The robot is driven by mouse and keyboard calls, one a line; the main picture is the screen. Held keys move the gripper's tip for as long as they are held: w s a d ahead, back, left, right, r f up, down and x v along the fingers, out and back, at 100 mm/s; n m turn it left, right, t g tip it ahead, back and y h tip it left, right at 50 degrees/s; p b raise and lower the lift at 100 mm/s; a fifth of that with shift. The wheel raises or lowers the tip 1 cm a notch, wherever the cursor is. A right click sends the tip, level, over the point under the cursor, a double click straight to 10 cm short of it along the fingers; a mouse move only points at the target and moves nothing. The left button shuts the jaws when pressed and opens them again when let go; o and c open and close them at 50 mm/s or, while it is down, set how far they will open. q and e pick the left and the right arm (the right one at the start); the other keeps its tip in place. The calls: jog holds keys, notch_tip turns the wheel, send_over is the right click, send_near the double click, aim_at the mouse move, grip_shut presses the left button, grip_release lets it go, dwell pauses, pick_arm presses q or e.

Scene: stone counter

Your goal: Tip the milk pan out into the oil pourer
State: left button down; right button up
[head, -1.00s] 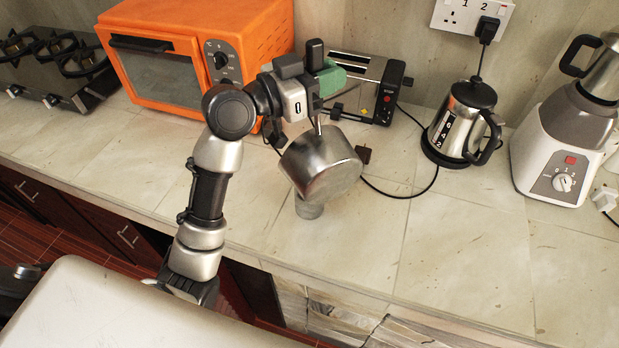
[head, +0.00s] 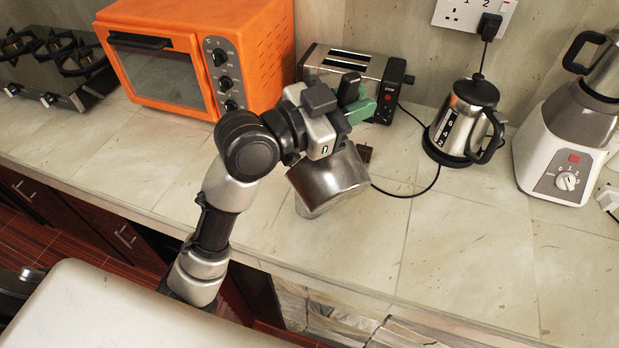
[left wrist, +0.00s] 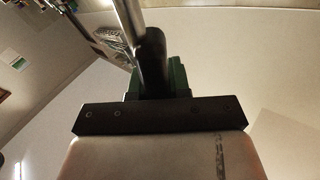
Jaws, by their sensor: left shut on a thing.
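My left gripper (head: 358,108), with green fingertips, is shut on the dark handle of the milk pan (head: 328,182). The handle (left wrist: 152,65) also shows between the green fingers in the left wrist view. The silver pan is held tilted above the counter, below the gripper; its inside and contents cannot be seen. The oil pourer (head: 303,208) is a small metallic thing standing on the counter under the pan. The pan hides most of it, so I cannot tell whether the two touch. My right gripper is not in view.
An orange oven (head: 200,55) and a toaster (head: 345,65) stand behind the arm. A kettle (head: 465,120) and a blender (head: 572,140) stand to the right, with a black cable (head: 415,193) on the counter. The counter front right of the pan is clear.

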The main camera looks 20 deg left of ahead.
pick_arm(q)
jog(key=s+d+f+m+b, duration=0.5)
jog(key=s+d+f+m, duration=0.2)
jog(key=f, duration=0.4)
jog(key=s+d+f+m+b, duration=0.5)
jog(key=s+d+f+m, duration=0.2)
jog(key=s+d+f, duration=0.2)
notch_tip(320, 180, down, 2)
jog(key=shift+d+f+g, duration=0.2)
jog(key=shift+f+g, duration=0.05)
jog(key=shift+g, duration=0.15)
